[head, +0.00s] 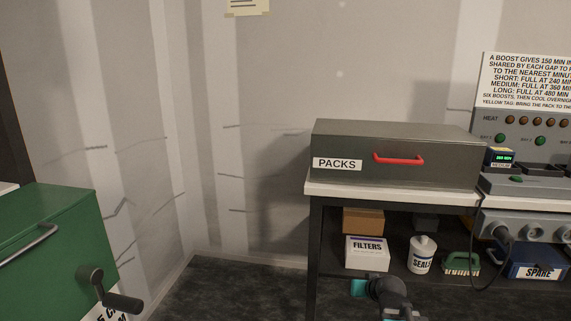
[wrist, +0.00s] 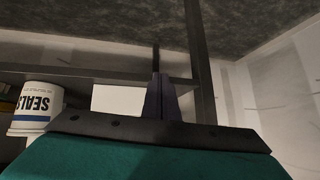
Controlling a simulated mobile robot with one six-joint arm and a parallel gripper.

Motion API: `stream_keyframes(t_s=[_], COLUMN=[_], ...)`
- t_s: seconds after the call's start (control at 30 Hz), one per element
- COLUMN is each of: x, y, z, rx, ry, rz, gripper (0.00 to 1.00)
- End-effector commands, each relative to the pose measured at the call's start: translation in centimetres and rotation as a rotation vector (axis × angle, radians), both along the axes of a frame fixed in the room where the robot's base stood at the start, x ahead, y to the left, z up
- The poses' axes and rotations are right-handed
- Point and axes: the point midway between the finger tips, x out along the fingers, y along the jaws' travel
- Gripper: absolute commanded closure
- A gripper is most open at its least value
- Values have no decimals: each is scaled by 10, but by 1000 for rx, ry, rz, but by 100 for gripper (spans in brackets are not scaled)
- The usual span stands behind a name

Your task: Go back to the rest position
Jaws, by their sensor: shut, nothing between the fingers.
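My gripper (wrist: 158,82) shows in the wrist view as narrow dark fingers pressed together, with nothing between them. The wide teal and dark body of my wrist fills the bottom of that view. In the head view, part of my arm shows at the bottom, in front of the bench's lower shelf; the fingertips cannot be made out there. The wrist view is upside down, with the floor at the top and the white SEALS tub (wrist: 36,108) at the left. The tub also shows in the head view (head: 421,256).
A grey PACKS box (head: 400,143) with a red handle sits shut on the bench (head: 330,190). The shelf below holds a FILTERS box (head: 367,252), a green brush (head: 461,264) and a blue SPARE case (head: 537,263). A green cranked cabinet (head: 50,235) stands left. Floor between is clear.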

Motion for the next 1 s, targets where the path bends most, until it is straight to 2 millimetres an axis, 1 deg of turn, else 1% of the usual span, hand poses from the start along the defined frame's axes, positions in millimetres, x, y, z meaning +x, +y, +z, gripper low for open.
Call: stream_keyframes(t_s=[0.03, 0.27, 0.47, 0.5, 0.57, 0.77, 0.97, 1.0], x=[-8, -48, -91, -101, -115, -167, -225, -236], y=[5, 24, 38, 41, 45, 56, 65, 66], z=[-6, -53, -88, -94, -103, -128, -147, -149], rx=[4, 14, 17, 16, 16, 10, -4, -7], ry=[42, 217, 372, 404, 449, 603, 759, 790], rz=[5, 27, 41, 45, 49, 59, 67, 69], gripper=[100, 100, 100, 100, 100, 100, 100, 100])
